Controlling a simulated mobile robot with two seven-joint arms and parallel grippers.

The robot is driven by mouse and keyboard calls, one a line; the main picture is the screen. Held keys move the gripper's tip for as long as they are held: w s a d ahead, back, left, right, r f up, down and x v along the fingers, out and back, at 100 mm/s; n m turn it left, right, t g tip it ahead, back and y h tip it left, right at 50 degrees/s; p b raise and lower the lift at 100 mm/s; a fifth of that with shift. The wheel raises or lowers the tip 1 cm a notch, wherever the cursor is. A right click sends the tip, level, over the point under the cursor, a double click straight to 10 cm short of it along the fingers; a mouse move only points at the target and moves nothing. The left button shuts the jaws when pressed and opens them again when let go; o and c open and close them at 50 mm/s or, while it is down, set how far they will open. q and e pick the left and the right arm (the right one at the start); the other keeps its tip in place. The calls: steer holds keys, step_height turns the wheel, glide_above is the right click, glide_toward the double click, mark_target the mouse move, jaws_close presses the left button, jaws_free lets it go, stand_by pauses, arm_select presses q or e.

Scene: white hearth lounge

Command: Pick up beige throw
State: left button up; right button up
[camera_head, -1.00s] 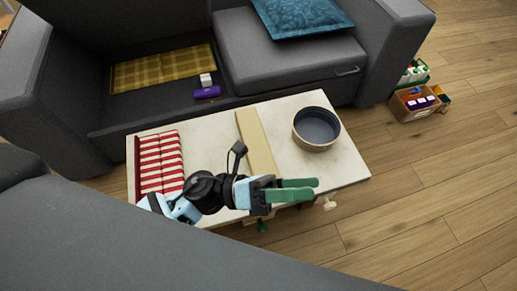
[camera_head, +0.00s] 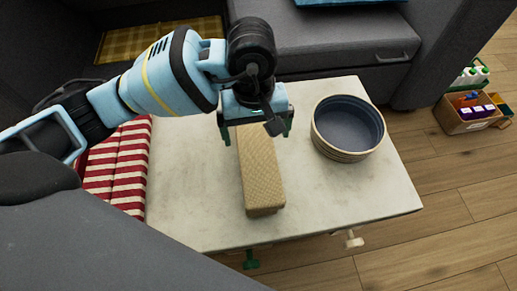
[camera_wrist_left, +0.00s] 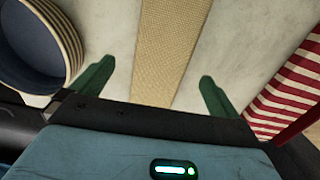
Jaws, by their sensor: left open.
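The beige throw (camera_head: 262,175) is a long, narrow folded bundle with a woven texture, lying on the pale low table. Its far end is hidden under my left gripper in the head view. My left gripper (camera_head: 257,134) points down over the far part of the throw, open. In the left wrist view the throw (camera_wrist_left: 172,45) runs between the two green fingers of the gripper (camera_wrist_left: 156,72), with bare table visible between the throw and each finger. I cannot tell the exact height of the fingertips. My right gripper is not in view.
A round basket (camera_head: 348,128) with a dark inside stands right of the throw on the table (camera_head: 330,200). A red-and-white striped cloth (camera_head: 118,175) lies at the left. A grey sofa (camera_head: 330,40) stands behind. A cardboard box (camera_head: 462,122) sits on the wooden floor at right.

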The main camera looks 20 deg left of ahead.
mark_target(254, 138)
arm_select(q)
steer(key=shift+w+a+f, duration=0.2)
steer(key=shift+w+a, duration=0.15)
steer(key=shift+w, duration=0.1)
steer(key=shift+w+a+r+y, duration=0.1)
steer(key=shift+a+y, duration=0.05)
steer(key=shift+y, duration=0.15)
steer(key=shift+f+b, duration=0.3)
steer(key=shift+f, duration=0.15)
steer(key=shift+f+b, duration=0.3)
steer(key=shift+f, duration=0.6)
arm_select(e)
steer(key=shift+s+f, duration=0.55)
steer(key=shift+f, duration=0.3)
arm_select(q)
steer(key=f+b, duration=0.1)
steer(key=f, duration=0.2)
steer(key=f+b, duration=0.1)
steer(key=f, duration=0.1)
steer(key=shift+w+f+b, duration=0.1)
steer(key=shift+w+b, duration=0.15)
steer(key=shift+b, duration=0.05)
steer(key=shift+a, duration=0.1)
steer(key=shift+c, duration=0.9)
steer(key=c, duration=1.1)
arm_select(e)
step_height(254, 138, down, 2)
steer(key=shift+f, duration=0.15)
